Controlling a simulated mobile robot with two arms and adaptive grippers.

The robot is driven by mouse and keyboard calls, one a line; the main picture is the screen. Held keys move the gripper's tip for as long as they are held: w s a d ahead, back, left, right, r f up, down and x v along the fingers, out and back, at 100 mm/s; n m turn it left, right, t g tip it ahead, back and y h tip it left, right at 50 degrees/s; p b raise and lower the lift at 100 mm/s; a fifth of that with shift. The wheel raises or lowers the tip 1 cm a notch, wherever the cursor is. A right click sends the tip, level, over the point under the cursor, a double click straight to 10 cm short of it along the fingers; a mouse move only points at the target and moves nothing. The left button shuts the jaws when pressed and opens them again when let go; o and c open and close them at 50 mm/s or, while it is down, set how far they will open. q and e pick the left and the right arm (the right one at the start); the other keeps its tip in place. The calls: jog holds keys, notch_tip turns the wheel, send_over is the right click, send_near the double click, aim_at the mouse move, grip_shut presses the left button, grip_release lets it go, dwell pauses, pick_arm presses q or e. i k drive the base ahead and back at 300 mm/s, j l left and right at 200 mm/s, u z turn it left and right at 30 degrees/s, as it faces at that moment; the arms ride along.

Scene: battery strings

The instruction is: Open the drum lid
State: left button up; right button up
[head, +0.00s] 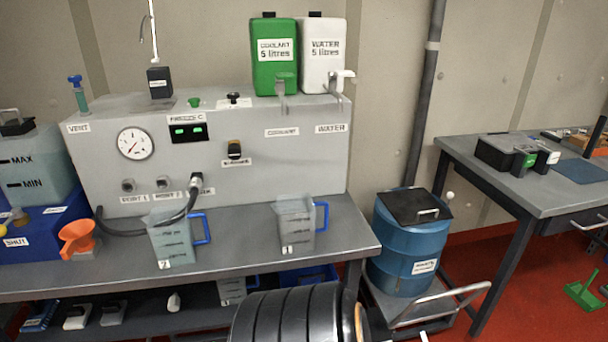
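The blue drum (404,255) stands upright on a low trolley to the right of the workbench in the head view. Its black square lid (402,204) lies flat across the top, so the drum looks shut and its inside is hidden. A pale bar handle (428,211) sits on the lid near its right front edge. A white label (424,267) is on the drum's front, its text too small to read. Neither of my grippers shows in this view.
The trolley (384,299) has a pale tubular handle reaching out to the right. The grey bench (335,238) is close on the drum's left, and a second table (540,190) stands to its right. A dark vertical pipe (424,110) runs behind. Red floor shows between them.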

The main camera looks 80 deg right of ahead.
aim_at(414, 205)
jog(key=z, duration=3.55)
jog(key=i+l+u, duration=0.25)
jog(key=i+l, duration=0.2)
jog(key=i+l+u, duration=0.2)
jog(key=i+l, duration=0.15)
jog(key=l, duration=0.2)
